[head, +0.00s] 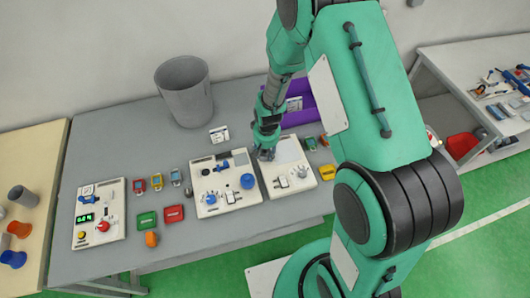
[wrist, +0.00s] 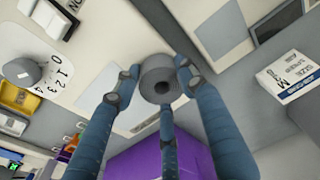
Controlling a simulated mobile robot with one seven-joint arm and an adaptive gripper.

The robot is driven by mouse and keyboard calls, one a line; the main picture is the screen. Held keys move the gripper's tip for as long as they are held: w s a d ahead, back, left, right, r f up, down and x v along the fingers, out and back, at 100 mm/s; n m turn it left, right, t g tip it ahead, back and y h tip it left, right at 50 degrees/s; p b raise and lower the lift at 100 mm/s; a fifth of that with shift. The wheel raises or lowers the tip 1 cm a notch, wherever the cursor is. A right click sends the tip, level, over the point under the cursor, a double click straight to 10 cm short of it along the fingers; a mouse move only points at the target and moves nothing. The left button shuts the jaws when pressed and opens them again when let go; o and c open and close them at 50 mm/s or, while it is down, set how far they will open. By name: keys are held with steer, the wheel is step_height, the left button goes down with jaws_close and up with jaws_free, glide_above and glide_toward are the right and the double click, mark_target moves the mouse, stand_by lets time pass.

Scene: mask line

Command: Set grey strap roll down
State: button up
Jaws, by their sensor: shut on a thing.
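The grey strap roll (wrist: 159,76) is a short dark grey cylinder with a hole in its middle. In the wrist view my gripper (wrist: 160,84) is shut on it, with blue-grey fingers around its sides. The roll is over or on a pale board; I cannot tell whether it touches. In the head view my gripper (head: 265,153) points down at the upper left of the right-hand white board (head: 287,185), beside its light grey pad (head: 290,151). The roll cannot be made out clearly there.
A grey bucket (head: 185,92) stands at the back. The middle board (head: 212,203) carries knobs and a blue part. Small coloured devices lie further left. Bare table shows at front.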

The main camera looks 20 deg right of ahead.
steer(key=shift+f, duration=0.15)
steer(key=o, duration=1.2)
steer(key=shift+s+r, duration=0.2)
steer(key=shift+r, duration=1.85)
steer(key=shift+s+r, duration=0.25)
steer(key=shift+r, duration=1.75)
steer(key=shift+s+r, duration=0.2)
steer(key=shift+r, duration=1.85)
